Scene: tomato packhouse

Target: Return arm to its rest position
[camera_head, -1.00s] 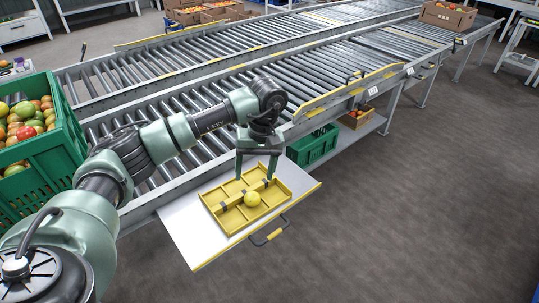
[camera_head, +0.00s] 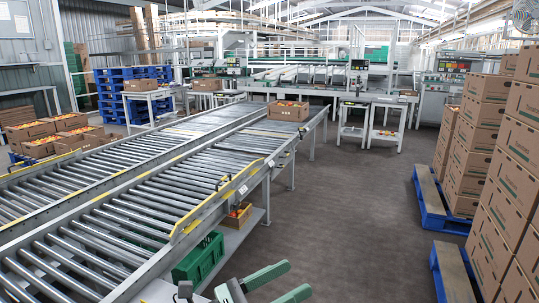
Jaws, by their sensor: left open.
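My left gripper (camera_head: 300,278) shows at the bottom edge of the head view. Its two green fingers point right and are apart, with nothing between them. It is in front of the conveyor's near side, above the floor. The rest of my left arm is mostly cut off by the lower edge. The yellow divided tray and the yellow fruit are out of view. My right gripper is not in view.
A roller conveyor (camera_head: 128,231) runs from lower left to the back, with a green crate (camera_head: 199,262) beneath it. A carton of tomatoes (camera_head: 288,111) stands on its far end. Stacked cartons (camera_head: 487,135) on blue pallets (camera_head: 437,206) line the right. The floor between is clear.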

